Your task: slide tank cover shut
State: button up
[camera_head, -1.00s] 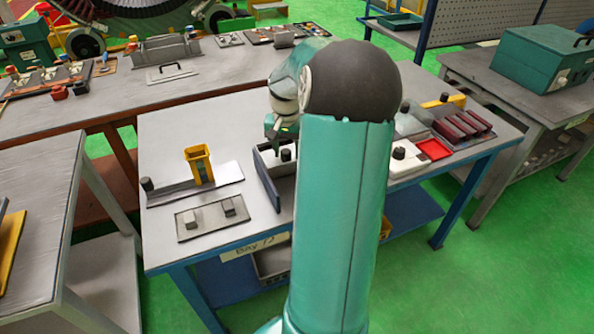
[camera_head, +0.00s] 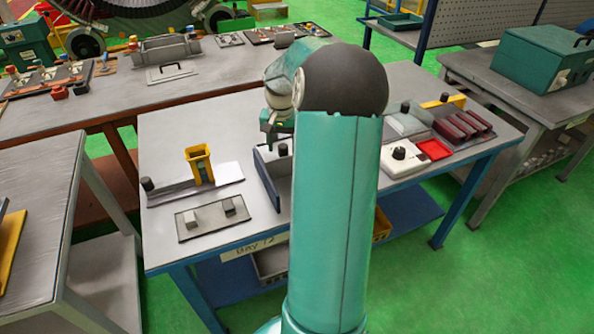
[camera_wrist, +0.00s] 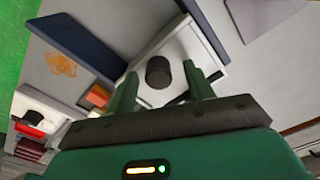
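A pale cover or box top (camera_wrist: 178,45) with a round black knob (camera_wrist: 157,72) lies under my gripper in the wrist view. My gripper (camera_wrist: 159,78) is open, with one green finger on each side of the knob and a gap showing beside it. In the head view the gripper (camera_head: 274,133) is just above the black knob (camera_head: 283,149), beside a dark blue upright panel (camera_head: 266,180). My arm hides the right part of this station, so I cannot tell how far the cover is open.
Left on the table stand a yellow holder (camera_head: 199,166), a white square (camera_head: 229,173) and a plate with two small blocks (camera_head: 213,218). Right are a white box with a knob (camera_head: 400,158), a red tray (camera_head: 434,149) and dark red blocks (camera_head: 463,125).

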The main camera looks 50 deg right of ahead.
aim_at(284, 146)
jog(key=shift+s+a+f, duration=0.2)
jog(key=shift+s+f, duration=0.05)
jog(key=shift+f, duration=0.35)
jog(key=shift+d+r, duration=0.15)
jog(key=shift+r, duration=2.95)
